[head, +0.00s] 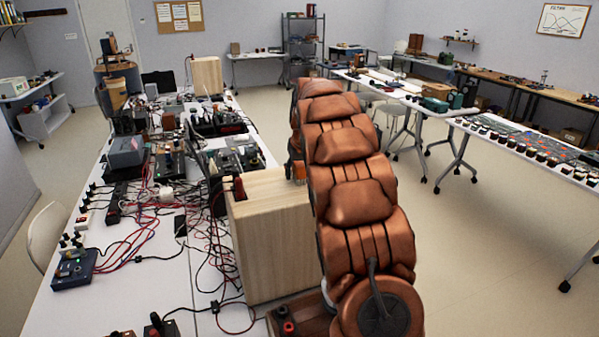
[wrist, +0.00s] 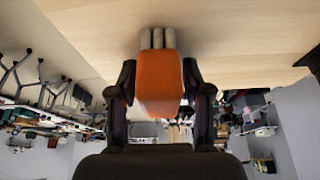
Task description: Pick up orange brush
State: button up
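In the wrist view, the orange brush (wrist: 157,85) lies between the two fingers of my gripper (wrist: 159,80). Its orange body points along the fingers, with pale rounded parts at its far end. Both fingertips press close against its sides, with no clear gap showing. The pale wooden surface (wrist: 85,20) lies just beyond the brush; I cannot tell whether they touch. In the head view, my bulky copper-coloured arm hides most of the gripper. A small orange patch beside the arm may be part of the brush, but it is too covered to tell.
A wooden box (head: 270,240) stands beside my arm on a long white table (head: 150,285) crowded with cables and electronics. Another wooden box (head: 206,76) stands farther back. A table with panels (head: 530,145) is at right. Open floor (head: 465,235) lies right of my arm.

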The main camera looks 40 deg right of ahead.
grip_shut()
jog(key=shift+r, duration=0.1)
jog(key=shift+w+r+b, duration=0.1)
jog(key=shift+r+b, duration=0.8)
jog(key=shift+r, duration=0.7)
jog(key=shift+s+a, duration=0.1)
jog(key=shift+s, duration=0.1)
jog(key=s+a+r+b, duration=0.1)
jog(key=s+a+b, duration=0.5)
jog(key=s, duration=0.7)
jog(key=shift+s+a+r, duration=0.35)
jog(key=shift+a, duration=0.5)
